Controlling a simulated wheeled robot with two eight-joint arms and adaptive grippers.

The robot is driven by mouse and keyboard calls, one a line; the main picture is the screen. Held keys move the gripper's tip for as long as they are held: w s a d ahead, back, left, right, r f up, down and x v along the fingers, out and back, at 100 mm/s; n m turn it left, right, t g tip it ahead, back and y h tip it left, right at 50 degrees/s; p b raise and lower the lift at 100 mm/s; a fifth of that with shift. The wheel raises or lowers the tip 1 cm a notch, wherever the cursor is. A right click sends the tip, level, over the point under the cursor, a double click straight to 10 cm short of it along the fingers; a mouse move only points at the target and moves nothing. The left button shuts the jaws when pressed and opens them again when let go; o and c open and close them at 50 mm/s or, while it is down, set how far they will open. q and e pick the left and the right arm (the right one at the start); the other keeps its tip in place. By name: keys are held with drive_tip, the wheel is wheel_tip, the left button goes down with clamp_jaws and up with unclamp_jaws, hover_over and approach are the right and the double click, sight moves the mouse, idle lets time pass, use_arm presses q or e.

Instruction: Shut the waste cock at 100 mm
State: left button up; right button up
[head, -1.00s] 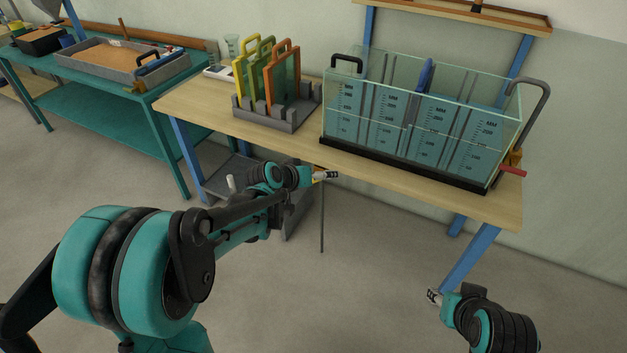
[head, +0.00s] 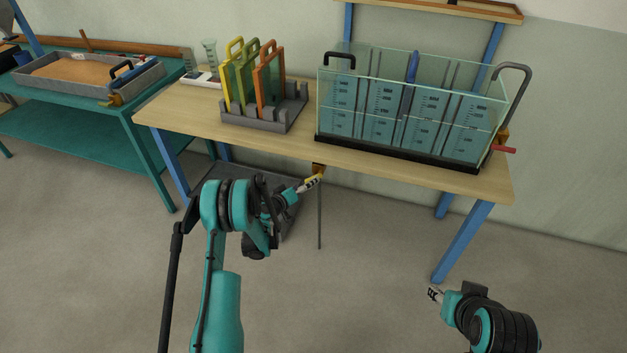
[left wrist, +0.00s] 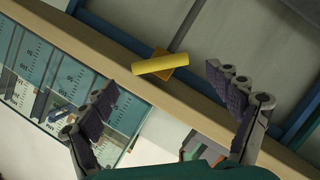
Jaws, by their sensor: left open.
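The waste cock's yellow handle (head: 314,177) sits on a brass-coloured body under the bench's front edge, above a thin grey pipe. In the left wrist view the yellow lever (left wrist: 160,65) lies crosswise between and beyond my spread fingers. My left gripper (head: 309,185) is open with its tips close to the handle; contact cannot be told. The glass flume (head: 410,110) stands on the bench with blue-tinted water and mm scales on its front. Its scale numbers are too small to read surely. My right gripper (head: 434,294) hangs low at the right, away from the bench; its jaws are unclear.
A red lever (head: 503,150) and a bent grey pipe (head: 522,85) are at the flume's right end. A grey rack (head: 264,116) holds yellow, green and orange framed plates. The wooden bench edge (head: 400,176) overhangs the cock. The floor in front is clear.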

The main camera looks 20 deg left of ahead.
sight(315, 175)
use_arm(q)
drive_tip(key=b+x, duration=0.1)
drive_tip(key=x, duration=0.5)
drive_tip(key=shift+f+b, duration=0.1)
drive_tip(key=shift+b, duration=0.25)
drive_tip(key=c, duration=1.2)
